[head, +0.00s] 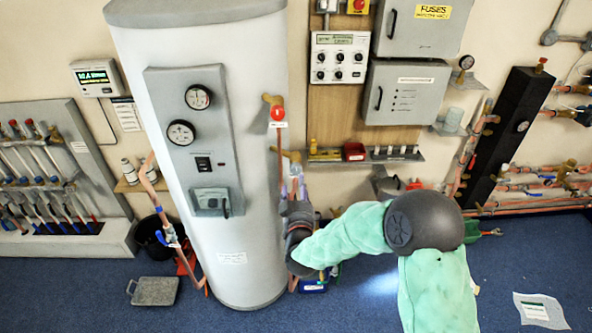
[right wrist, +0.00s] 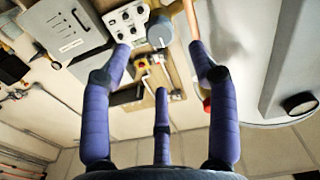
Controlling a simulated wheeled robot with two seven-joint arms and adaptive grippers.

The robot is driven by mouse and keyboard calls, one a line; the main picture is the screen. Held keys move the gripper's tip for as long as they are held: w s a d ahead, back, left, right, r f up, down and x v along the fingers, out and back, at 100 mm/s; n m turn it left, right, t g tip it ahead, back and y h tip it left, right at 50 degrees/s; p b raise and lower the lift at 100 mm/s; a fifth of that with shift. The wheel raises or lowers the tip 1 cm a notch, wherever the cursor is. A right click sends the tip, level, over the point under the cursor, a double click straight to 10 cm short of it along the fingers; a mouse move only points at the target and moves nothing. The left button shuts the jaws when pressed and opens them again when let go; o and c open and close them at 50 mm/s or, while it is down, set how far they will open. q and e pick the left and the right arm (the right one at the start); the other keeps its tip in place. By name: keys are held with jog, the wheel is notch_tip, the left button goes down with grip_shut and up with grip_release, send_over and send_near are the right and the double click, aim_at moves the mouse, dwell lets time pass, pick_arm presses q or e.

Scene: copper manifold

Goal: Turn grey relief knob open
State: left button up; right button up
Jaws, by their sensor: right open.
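The grey relief knob (right wrist: 160,32) is a round cap in the upper middle of the right wrist view, beside a copper pipe. My right gripper (right wrist: 161,50) is open, with its blue fingertips left and right of the knob and a third finger below it in the picture. I see no clear contact. In the head view my right gripper (head: 293,188) is beside the white cylinder (head: 228,262), fingers pointing up below a brass fitting (head: 292,156). I cannot make out the grey knob clearly there. My left gripper does not show.
A red-handled valve (head: 278,113) sits above on the cylinder's right side. A control box (head: 340,57), grey cabinets (head: 408,95) and a small shelf (head: 385,157) are on the wall to the right. A black column (head: 508,130) with copper pipes stands farther right.

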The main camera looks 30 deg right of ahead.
aim_at(296, 171)
jog(key=b+x, duration=0.1)
jog(key=x, duration=0.8)
jog(key=shift+w, duration=0.25)
jog(key=c, duration=1.2)
jog(key=o, duration=1.2)
jog(key=v, duration=1.2)
jog(key=shift+d, duration=0.1)
